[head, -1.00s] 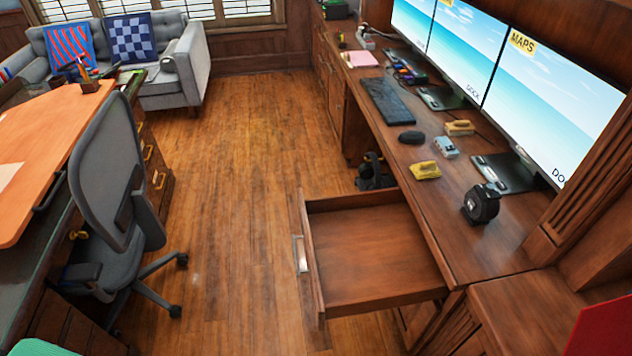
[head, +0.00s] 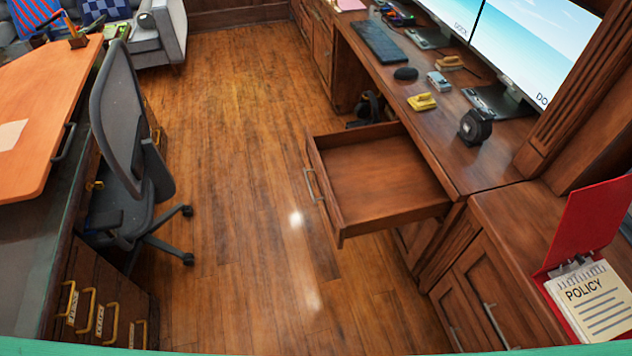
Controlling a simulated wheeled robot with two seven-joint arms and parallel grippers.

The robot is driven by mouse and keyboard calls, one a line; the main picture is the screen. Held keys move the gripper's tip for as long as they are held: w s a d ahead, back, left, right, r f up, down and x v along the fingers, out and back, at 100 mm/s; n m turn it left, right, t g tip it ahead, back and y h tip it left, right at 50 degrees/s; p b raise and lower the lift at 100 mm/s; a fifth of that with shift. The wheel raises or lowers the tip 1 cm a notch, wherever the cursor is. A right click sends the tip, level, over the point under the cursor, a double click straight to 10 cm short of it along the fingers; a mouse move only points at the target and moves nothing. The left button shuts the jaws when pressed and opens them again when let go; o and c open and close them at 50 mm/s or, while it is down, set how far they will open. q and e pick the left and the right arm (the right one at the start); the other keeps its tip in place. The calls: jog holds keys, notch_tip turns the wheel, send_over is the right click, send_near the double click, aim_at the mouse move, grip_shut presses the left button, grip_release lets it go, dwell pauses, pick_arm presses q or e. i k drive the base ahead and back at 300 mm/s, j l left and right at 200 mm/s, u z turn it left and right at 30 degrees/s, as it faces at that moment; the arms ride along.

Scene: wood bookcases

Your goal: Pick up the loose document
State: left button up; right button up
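No single sheet is clearly marked as the loose document. A white spiral-topped pad reading "POLICY" (head: 592,300) lies in an open red folder (head: 600,222) with a metal clip, on the cabinet at the lower right. A pale sheet of paper (head: 11,134) lies flat on the orange desktop at the left. A pink paper (head: 351,5) lies on the far end of the computer desk. Neither of my grippers shows in the head view.
An empty drawer (head: 385,180) stands pulled out from the computer desk (head: 470,172) into the aisle. An office chair (head: 125,160) stands by the left desk. A tape measure (head: 475,127) and yellow hole punch (head: 422,102) sit on the desk. The wooden floor (head: 235,150) between is clear.

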aim_at(600, 304)
jog(key=z, duration=2.2)
jog(key=k+l+z, duration=0.1)
jog(key=l, duration=1.15)
